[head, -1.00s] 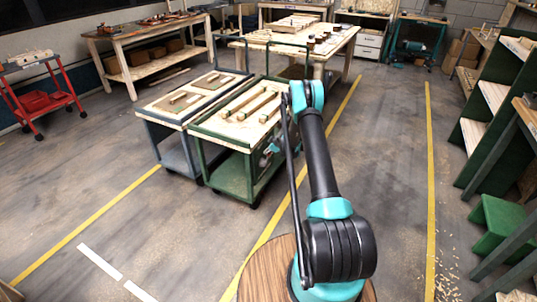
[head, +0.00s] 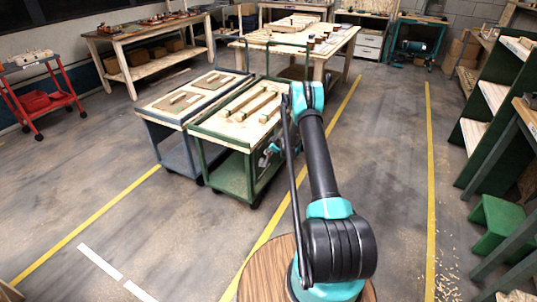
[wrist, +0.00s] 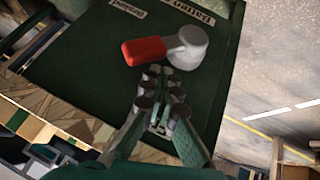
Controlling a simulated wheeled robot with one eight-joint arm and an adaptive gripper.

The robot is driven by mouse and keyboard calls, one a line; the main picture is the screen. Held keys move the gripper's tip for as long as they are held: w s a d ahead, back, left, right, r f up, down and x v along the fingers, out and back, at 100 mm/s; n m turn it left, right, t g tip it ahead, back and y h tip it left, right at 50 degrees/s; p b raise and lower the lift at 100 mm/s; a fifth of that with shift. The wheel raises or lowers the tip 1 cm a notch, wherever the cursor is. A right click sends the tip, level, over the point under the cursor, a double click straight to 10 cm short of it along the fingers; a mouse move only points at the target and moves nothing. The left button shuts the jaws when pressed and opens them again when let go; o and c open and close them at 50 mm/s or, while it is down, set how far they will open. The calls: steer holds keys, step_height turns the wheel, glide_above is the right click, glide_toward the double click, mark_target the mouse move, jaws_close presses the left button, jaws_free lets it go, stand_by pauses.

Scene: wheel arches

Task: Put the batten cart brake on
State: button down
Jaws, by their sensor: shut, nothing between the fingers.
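The batten cart is the green cart (head: 228,172) with long battens on top in the head view. Its dark green panel (wrist: 85,65) fills much of the wrist view and bears a label reading "Batten" (wrist: 188,11). On the panel is a brake lever with a red grip (wrist: 144,51) and a grey round hub (wrist: 188,47). The red grip points left from the hub in the wrist view. My gripper (wrist: 162,74) is shut and empty, its fingertips just below the lever in the picture. I cannot tell whether they touch it. In the head view my gripper (head: 266,158) is small beside the cart's right side.
A blue-grey cart (head: 172,148) stands close against the green cart's left side. A wooden table (head: 345,52) is behind them. Green shelving (head: 490,125) and a green step stool (head: 500,222) are at the right. The floor between the yellow lines is clear.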

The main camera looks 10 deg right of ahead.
steer(key=shift+w+d+f, duration=0.65)
steer(key=shift+w+f, duration=0.2)
steer(key=shift+f, duration=0.1)
steer(key=shift+w+d+f, duration=0.6)
steer(key=shift+w+f, duration=0.25)
steer(key=shift+f, duration=0.1)
stand_by(3.6)
steer(key=shift+a, duration=0.1)
steer(key=shift+s+a+r, duration=0.45)
steer(key=shift+s+r, duration=0.2)
steer(key=shift+r, duration=0.05)
steer(key=shift+s+a+r, duration=0.45)
steer(key=shift+s+r, duration=0.15)
steer(key=shift+r, duration=0.15)
steer(key=shift+s+a+r, duration=0.45)
steer(key=shift+s+r, duration=0.2)
steer(key=shift+r, duration=0.05)
steer(key=shift+s+a+r, duration=0.55)
steer(key=shift+s+r, duration=0.2)
steer(key=shift+r, duration=0.1)
steer(key=shift+s+a+r, duration=0.5)
steer(key=shift+s+r, duration=0.25)
steer(key=shift+r, duration=0.05)
